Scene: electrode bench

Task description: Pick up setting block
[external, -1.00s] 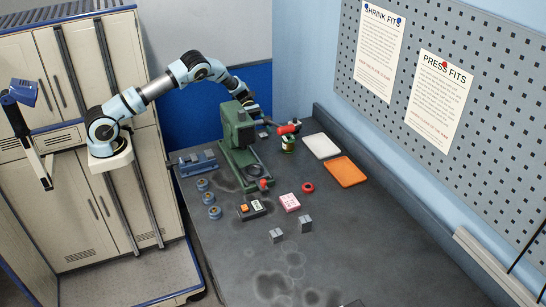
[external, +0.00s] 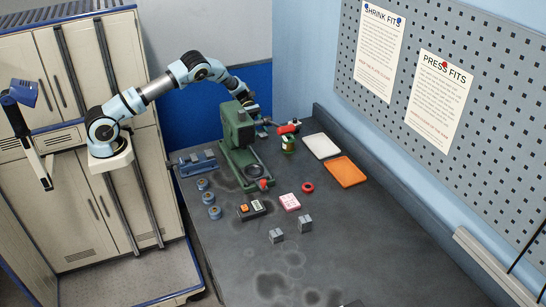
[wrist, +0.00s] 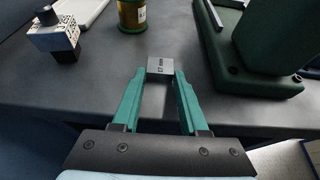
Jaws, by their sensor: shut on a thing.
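The setting block, a small grey block with dark marking (wrist: 160,66), sits between my fingertips in the wrist view. My gripper (wrist: 160,78) has two green fingers shut on its sides. I cannot tell whether the block touches the bench. In the external view my gripper (external: 262,122) is at the far side of the bench, partly hidden behind the green press (external: 240,135). The block cannot be made out there.
The press base (wrist: 255,75) is close on the right in the wrist view. A white tray (external: 321,146) and orange tray (external: 346,171) lie by the wall. Two grey blocks (external: 305,223) stand nearer the front.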

